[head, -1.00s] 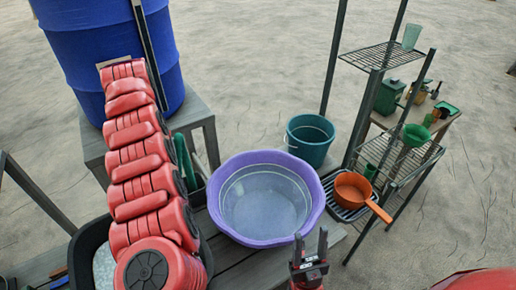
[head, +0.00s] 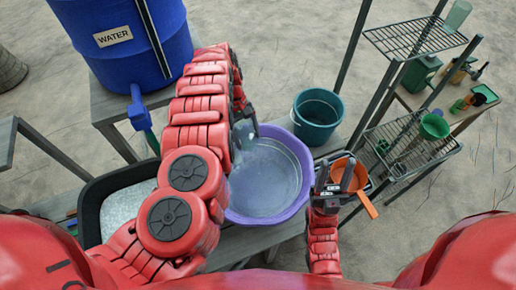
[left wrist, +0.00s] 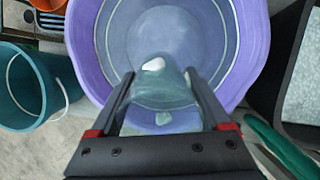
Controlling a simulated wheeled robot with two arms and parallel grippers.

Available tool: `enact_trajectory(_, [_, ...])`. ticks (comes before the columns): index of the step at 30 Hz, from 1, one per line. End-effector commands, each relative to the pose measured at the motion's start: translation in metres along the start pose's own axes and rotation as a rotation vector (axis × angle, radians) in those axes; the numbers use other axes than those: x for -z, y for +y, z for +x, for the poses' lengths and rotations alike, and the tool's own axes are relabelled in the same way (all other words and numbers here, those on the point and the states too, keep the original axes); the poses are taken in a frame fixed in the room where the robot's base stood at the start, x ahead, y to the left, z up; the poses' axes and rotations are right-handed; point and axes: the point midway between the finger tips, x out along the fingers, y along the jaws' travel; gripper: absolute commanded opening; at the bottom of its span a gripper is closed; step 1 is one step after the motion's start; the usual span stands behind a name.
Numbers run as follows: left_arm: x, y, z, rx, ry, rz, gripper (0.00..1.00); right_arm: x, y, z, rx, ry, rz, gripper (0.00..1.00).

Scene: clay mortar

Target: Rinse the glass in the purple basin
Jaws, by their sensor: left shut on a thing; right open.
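The purple basin (head: 298,160) stands on a grey wooden bench, with a pale, water-like surface inside. My left gripper (head: 247,120) is over the basin's back left part, shut on a clear glass (head: 243,138). In the left wrist view, the glass (left wrist: 163,92) is between the two fingers (left wrist: 160,73), with the basin (left wrist: 92,50) behind it. A small white patch shows at the glass; I cannot tell what it is. I cannot tell whether the glass touches the water. My right gripper (head: 326,182) is open and empty, right of the basin.
A blue water barrel (head: 110,50) with a tap (head: 138,108) stands back left. A teal bucket (head: 316,117) is behind the basin. A wire shelf (head: 415,38) holds another glass (head: 457,16). A black tray (head: 92,205) is left.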

Motion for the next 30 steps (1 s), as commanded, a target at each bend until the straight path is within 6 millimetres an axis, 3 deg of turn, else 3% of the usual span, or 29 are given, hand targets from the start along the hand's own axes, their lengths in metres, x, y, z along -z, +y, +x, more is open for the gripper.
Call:
enact_trajectory(1, [-0.012, -0.001, 0.0, -0.01, -0.023, -0.034, 0.12, 0.002, 0.001, 0.011, 0.0, 0.0, 0.0, 0.5])
enact_trajectory(6, [-0.041, -0.004, 0.015, -0.071, -0.077, -0.164, 0.12, 0.005, 0.002, 0.031, 0.0, 0.0, 0.0, 0.5])
enact_trajectory(12, [-0.063, -0.009, 0.031, -0.125, -0.117, -0.267, 0.12, 0.007, 0.002, 0.043, 0.0, 0.0, 0.0, 0.5])
enact_trajectory(17, [-0.065, -0.011, 0.04, -0.139, -0.124, -0.289, 0.12, 0.007, 0.002, 0.039, 0.0, 0.0, 0.0, 0.5])
enact_trajectory(30, [-0.044, -0.011, 0.096, -0.139, -0.122, -0.287, 0.12, -0.001, 0.0, -0.004, 0.0, 0.0, 0.0, 0.5])
